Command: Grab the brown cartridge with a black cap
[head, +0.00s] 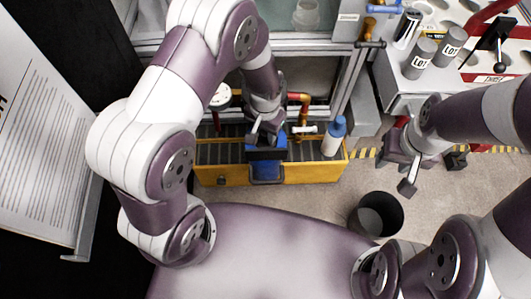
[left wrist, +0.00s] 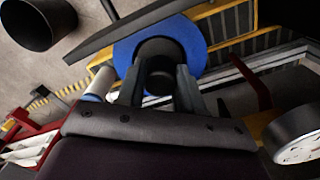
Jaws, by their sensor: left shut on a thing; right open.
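I cannot make out a clearly brown cartridge with a black cap in either view. My left gripper (head: 266,132) is over the yellow trough in the head view. In the left wrist view, its fingers (left wrist: 159,82) are shut on a black cylinder (left wrist: 159,60) with a wide blue disc (left wrist: 196,42) around it. The blue part (head: 266,170) also shows below the gripper in the head view. The gripper and arm hide much of this piece. My right gripper (head: 399,174) is open and empty, above the floor to the right of the trough.
The yellow trough (head: 315,173) has rollers, and a white bottle with a blue cap (head: 334,136) stands at its right end. Grey labelled cylinders (head: 420,58) stand on the upper-right bench. A black bin (head: 377,214) stands on the floor. A round gauge (left wrist: 300,140) is at lower right.

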